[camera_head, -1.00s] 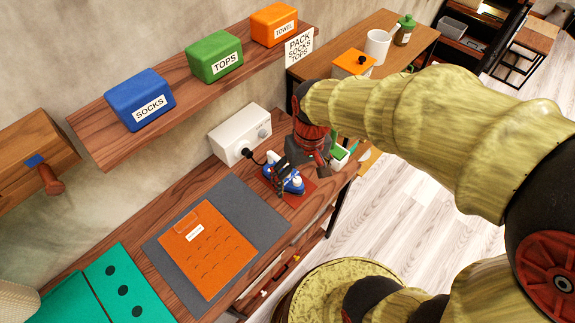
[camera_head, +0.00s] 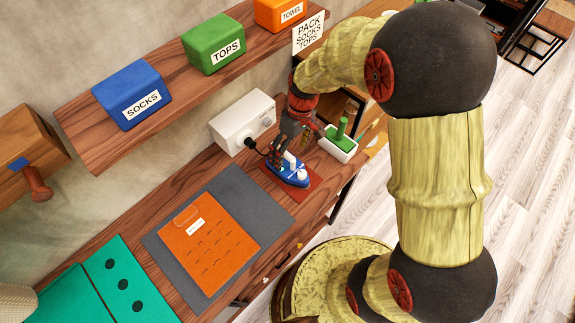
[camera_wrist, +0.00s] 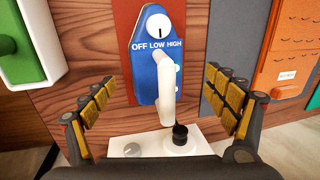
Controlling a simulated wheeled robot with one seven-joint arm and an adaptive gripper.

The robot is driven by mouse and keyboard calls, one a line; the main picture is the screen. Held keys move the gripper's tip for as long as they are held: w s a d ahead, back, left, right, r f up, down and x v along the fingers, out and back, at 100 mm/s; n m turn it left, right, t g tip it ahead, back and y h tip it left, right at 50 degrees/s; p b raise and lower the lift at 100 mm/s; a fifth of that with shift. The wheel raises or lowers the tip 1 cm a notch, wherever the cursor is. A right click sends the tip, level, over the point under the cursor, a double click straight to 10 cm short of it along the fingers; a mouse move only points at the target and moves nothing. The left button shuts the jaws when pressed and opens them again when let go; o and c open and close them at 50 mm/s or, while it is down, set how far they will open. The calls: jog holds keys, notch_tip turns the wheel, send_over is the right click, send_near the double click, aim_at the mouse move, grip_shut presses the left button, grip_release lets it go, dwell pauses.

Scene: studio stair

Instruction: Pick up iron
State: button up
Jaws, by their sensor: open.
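The iron (camera_head: 289,171) has a blue body, a white handle and a white dial. It rests on a red-brown pad (camera_head: 303,187) on the wooden bench. In the wrist view the iron (camera_wrist: 158,58) lies ahead between my fingers, its white handle pointing toward me and its OFF LOW HIGH marks readable. My gripper (camera_head: 290,143) is at the iron's rear end. In the wrist view my gripper (camera_wrist: 167,105) is open, with a finger on each side of the handle and gaps on both sides. A black plug or cord end shows near the handle.
A white box with a knob (camera_head: 243,122) stands behind the iron. A white tray with a green-handled item (camera_head: 341,143) is close on the right. A grey mat with an orange folded cloth (camera_head: 208,247) lies left. A shelf holds the blue SOCKS box (camera_head: 132,95) and others.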

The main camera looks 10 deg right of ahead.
aim_at(288, 163)
jog(key=f, duration=0.1)
jog(key=f+b, duration=0.1)
jog(key=f, duration=0.3)
jog(key=shift+a+f+b, duration=0.15)
jog(key=shift+a+b, duration=0.15)
jog(key=c, duration=0.4)
jog(key=c, duration=1.7)
